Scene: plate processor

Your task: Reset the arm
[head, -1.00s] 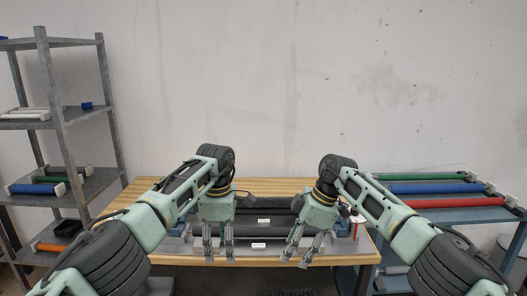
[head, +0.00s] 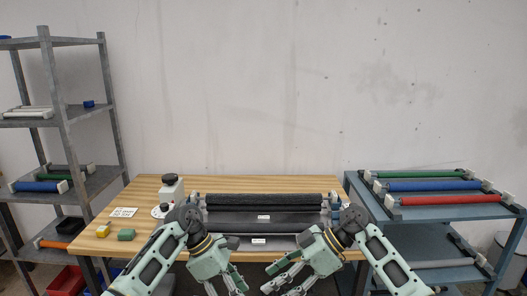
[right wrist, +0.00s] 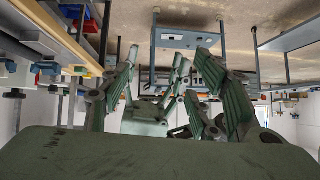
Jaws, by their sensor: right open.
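My left gripper (head: 226,284) is low in the head view, in front of the bench's front edge, its fingers apart and empty and partly cut off by the bottom edge. My right gripper (head: 286,280) is beside it on the right, fingers spread, with nothing between them. The right wrist view shows the right gripper (right wrist: 170,70) open and empty. Both arms are folded low in front of the bench. The plate processor (head: 262,217), with long black rollers and small white labels, lies on the wooden bench behind the grippers; its front is partly hidden by my arms.
The wooden bench (head: 145,190) holds a white-and-black device (head: 171,190), a yellow block (head: 103,231), a green block (head: 126,234) and a white card (head: 123,212). A blue rack (head: 428,213) with coloured rollers stands right. A grey shelf (head: 82,120) stands left.

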